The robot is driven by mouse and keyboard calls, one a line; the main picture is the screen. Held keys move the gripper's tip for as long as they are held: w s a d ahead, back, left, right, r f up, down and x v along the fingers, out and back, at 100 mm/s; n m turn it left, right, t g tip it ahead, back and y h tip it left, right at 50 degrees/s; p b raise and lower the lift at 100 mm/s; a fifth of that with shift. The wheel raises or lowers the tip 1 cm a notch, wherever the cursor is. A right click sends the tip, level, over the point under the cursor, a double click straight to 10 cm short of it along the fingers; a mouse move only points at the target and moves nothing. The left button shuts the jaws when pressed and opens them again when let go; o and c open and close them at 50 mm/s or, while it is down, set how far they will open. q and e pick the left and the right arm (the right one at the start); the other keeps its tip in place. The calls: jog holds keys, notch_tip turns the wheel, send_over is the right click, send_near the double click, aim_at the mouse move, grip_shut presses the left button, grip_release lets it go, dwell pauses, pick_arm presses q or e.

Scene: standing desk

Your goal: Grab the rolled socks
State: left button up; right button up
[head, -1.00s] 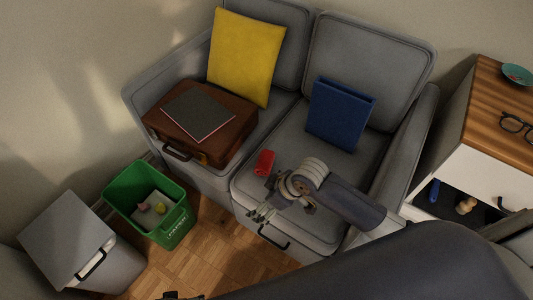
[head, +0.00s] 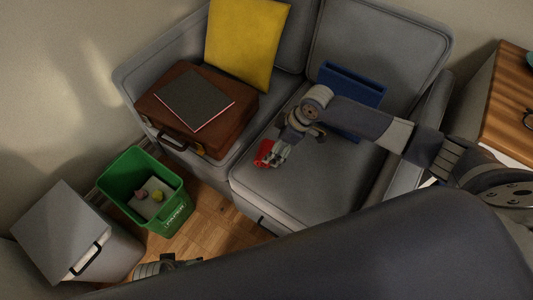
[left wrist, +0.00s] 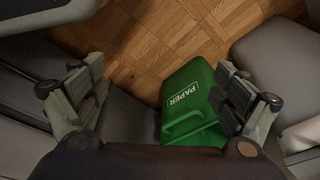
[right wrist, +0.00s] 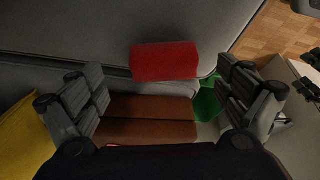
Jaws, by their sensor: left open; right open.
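The rolled socks, a red roll (head: 264,153), lie on the grey sofa's seat near its front edge. They also show in the right wrist view (right wrist: 164,62), at the top centre. My right gripper (head: 275,156) is open at the socks and partly covers them in the head view. In the right wrist view the roll lies between the spread fingers (right wrist: 160,75), beyond their tips; I cannot tell whether they touch. My left gripper (left wrist: 163,82) is open and empty, with the green bin below it. In the head view it only partly shows at the bottom (head: 178,266).
A brown suitcase (head: 226,122) with a dark notebook (head: 193,98) lies on the left seat. A yellow cushion (head: 247,42) and a blue binder (head: 352,85) are also on the sofa. A green paper bin (head: 172,217) and a grey bin (head: 65,220) stand on the floor.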

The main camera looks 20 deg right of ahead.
aim_at(266, 145)
jog(key=shift+a+b+x, duration=0.1)
jog(key=shift+b+x, duration=0.25)
jog(key=shift+x, duration=0.75)
jog(key=shift+a+b+x, duration=0.15)
jog(key=shift+b+x, duration=0.2)
jog(key=shift+x, duration=0.75)
jog(key=shift+a+f, duration=0.2)
jog(key=shift+f, duration=0.4)
pick_arm(q)
notch_tip(266, 145, up, 6)
jog(key=w, duration=0.1)
jog(key=shift+w, duration=0.1)
pick_arm(e)
jog(key=shift+c, duration=0.5)
jog(key=c, duration=1)
